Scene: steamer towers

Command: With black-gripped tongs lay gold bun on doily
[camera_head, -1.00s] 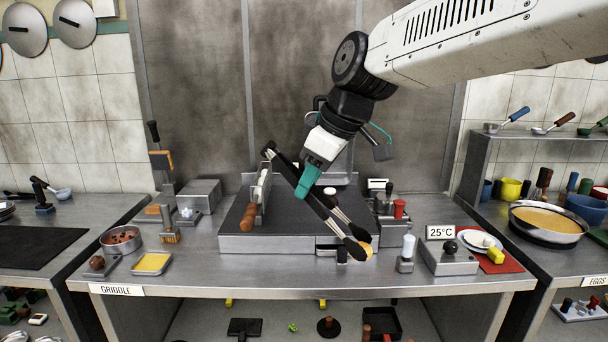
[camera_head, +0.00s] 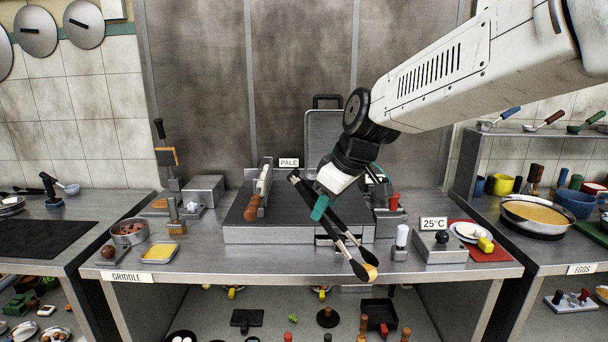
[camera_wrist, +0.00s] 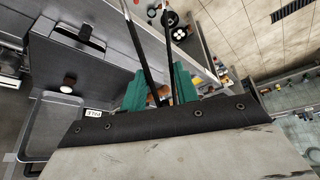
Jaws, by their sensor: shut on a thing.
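My gripper (camera_head: 320,207), with teal fingers, is shut on the black-gripped tongs (camera_head: 336,217). The tongs slant down to the right, with steel arms and dark tips. The gold bun (camera_head: 371,271) is at the tongs' tips and appears held between them, over the counter's front edge. In the wrist view the tongs (camera_wrist: 150,55) pass between the teal fingers; I cannot make out the bun there. A white round piece (camera_head: 465,232), perhaps a plate with the doily, lies on a red mat (camera_head: 491,254) at the right.
The griddle (camera_head: 290,233) with a brown-handled tool on it fills the middle of the counter. A grey box marked 25°C (camera_head: 440,250) and a white-topped tool (camera_head: 401,238) stand between the tongs and the red mat. A yellow tray (camera_head: 160,252) is at left.

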